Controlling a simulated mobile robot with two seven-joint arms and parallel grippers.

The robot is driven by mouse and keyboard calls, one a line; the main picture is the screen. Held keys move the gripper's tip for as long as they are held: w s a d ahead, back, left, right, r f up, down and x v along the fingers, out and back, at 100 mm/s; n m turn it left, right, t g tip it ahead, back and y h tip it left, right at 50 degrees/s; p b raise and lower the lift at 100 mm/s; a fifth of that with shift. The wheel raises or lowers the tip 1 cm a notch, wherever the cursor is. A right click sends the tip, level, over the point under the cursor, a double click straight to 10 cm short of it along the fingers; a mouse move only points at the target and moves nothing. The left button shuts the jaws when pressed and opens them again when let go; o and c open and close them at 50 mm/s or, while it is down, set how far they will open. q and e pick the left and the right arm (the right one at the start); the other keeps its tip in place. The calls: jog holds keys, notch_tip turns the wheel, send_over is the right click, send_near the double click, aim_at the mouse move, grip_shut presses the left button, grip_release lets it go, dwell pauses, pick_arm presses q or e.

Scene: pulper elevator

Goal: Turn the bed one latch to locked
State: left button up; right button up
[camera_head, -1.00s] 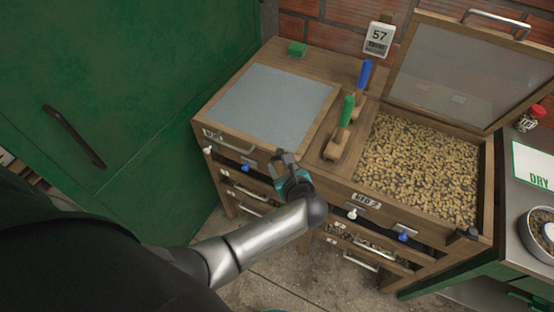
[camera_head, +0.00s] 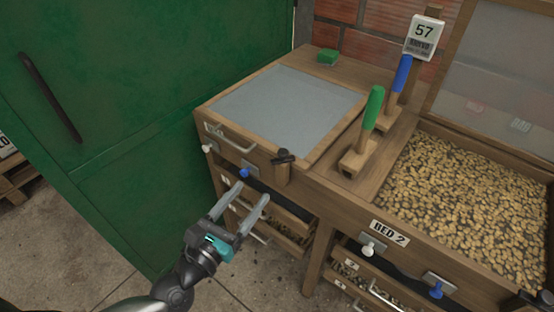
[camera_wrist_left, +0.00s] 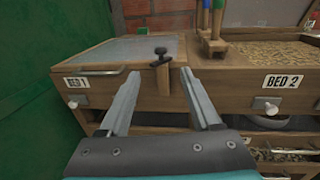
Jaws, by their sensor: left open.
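Bed 1 is the left bed, with its grey lid (camera_head: 290,100) closed flat. Its latch, a dark T-shaped knob (camera_head: 284,156) on a wooden block, sits at the front edge right of the lid's handle. In the left wrist view the latch (camera_wrist_left: 160,52) shows straight ahead, between and beyond the fingertips. My left gripper (camera_head: 253,192) is open and empty, in front of and below the latch, apart from it. The bed 1 label (camera_wrist_left: 77,82) shows in the left wrist view. My right gripper is not in view.
Bed 2 (camera_head: 470,200), full of beans, stands open at the right. Green-handled (camera_head: 373,108) and blue-handled (camera_head: 402,75) levers stand between the beds. White and blue knobs and drawers line the front below. A green cabinet (camera_head: 130,110) stands close on the left.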

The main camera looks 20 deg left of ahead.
aim_at(280, 155)
pick_arm(q)
jog(key=w+d, duration=0.1)
jog(key=w, duration=0.4)
jog(key=w+d, duration=0.1)
jog(key=w, duration=0.4)
jog(key=w+d+p, duration=0.1)
jog(key=w, duration=0.3)
jog(key=shift+w, duration=0.4)
grip_shut()
